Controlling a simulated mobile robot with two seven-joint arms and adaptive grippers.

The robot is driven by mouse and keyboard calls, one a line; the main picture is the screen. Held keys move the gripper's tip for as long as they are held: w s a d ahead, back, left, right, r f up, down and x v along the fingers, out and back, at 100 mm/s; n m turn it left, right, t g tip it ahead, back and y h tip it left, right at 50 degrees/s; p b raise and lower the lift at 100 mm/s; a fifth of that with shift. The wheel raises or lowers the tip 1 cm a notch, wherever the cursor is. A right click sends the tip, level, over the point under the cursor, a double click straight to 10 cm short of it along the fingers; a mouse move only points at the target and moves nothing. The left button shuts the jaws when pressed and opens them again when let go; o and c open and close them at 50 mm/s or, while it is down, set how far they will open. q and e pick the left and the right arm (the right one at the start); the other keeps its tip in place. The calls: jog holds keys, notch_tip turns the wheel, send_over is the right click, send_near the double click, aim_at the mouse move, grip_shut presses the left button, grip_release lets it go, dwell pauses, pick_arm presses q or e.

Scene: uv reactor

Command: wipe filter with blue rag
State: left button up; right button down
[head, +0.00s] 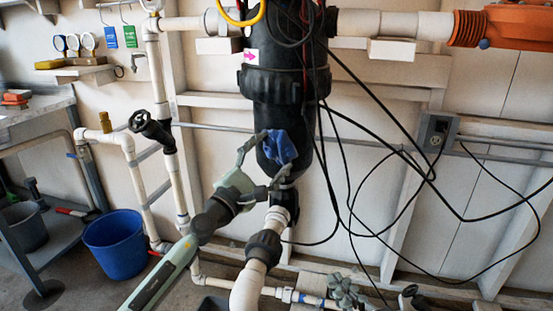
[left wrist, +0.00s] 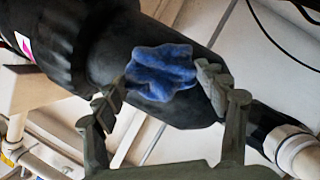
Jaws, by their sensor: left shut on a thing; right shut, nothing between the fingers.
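The filter is a black cylindrical housing (head: 283,100), upright on the wall in the middle of the head view; it also fills the upper part of the left wrist view (left wrist: 110,50). The blue rag (head: 281,148) lies against the lower front of the housing, bunched up. My left gripper (head: 268,156) is at the lower part of the housing, its fingers on either side of the rag. In the left wrist view the rag (left wrist: 160,72) is pinched between the two fingertips, over the black surface. Whether it presses on the housing is hard to tell.
Loose black cables (head: 345,160) hang to the right of the housing. A white pipe with a black coupling (head: 264,247) runs below it. A valve pipe (head: 152,126) stands left. A blue bucket (head: 115,245) and a shelf (head: 45,190) are at the left.

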pick_arm(q)
jog(key=shift+w+a+r+b, duration=0.1)
jog(key=shift+w+a+b, duration=0.15)
jog(key=shift+a, duration=0.4)
jog(key=shift+w+a+r+b, duration=0.1)
jog(key=shift+w+a+b, duration=0.15)
jog(key=shift+a, duration=0.35)
jog(key=shift+a, duration=0.1)
jog(key=s+p, duration=0.1)
jog(key=s, duration=0.1)
jog(key=s+a+p, duration=0.1)
jog(key=s, duration=0.1)
jog(key=shift+f, duration=0.15)
jog(key=shift+s+a+f+p, duration=0.15)
jog(key=shift+s+p, duration=0.2)
jog(key=shift+s, duration=0.55)
